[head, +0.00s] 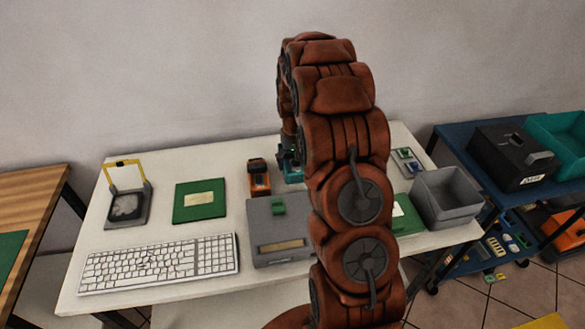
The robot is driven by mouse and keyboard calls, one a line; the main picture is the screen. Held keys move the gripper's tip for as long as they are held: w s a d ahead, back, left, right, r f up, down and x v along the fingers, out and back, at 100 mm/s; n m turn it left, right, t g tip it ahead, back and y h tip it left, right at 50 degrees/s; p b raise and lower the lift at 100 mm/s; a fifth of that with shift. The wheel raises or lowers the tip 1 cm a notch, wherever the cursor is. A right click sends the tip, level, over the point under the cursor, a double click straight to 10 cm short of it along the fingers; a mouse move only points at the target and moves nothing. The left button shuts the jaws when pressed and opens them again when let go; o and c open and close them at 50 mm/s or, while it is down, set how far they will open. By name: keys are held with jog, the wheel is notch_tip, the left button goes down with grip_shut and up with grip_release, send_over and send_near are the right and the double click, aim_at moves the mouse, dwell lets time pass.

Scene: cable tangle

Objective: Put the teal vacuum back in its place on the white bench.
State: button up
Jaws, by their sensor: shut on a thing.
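The white bench (150,232) stands against the wall. The teal vacuum (292,173) is at the back middle of the bench, just right of an orange and dark device (259,178). My gripper (289,148) points down from above and is shut on the teal vacuum. My rust-coloured arm hides the vacuum's right side and much of the bench behind it. I cannot tell whether the vacuum touches the bench top or is held slightly above it.
A grey box (278,235), a keyboard (160,263), a green board (200,200) and a yellow-framed device (127,200) are on the bench. A grey bin (447,198) stands at the right end. A blue cart (455,138) carries a black box (514,155) and a teal bin (560,140).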

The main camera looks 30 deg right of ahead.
jog(key=shift+f+p, duration=0.65)
jog(key=shift+f, duration=1.35)
jog(key=shift+f, duration=0.25)
jog(key=o, duration=1)
jog(key=shift+r, duration=0.1)
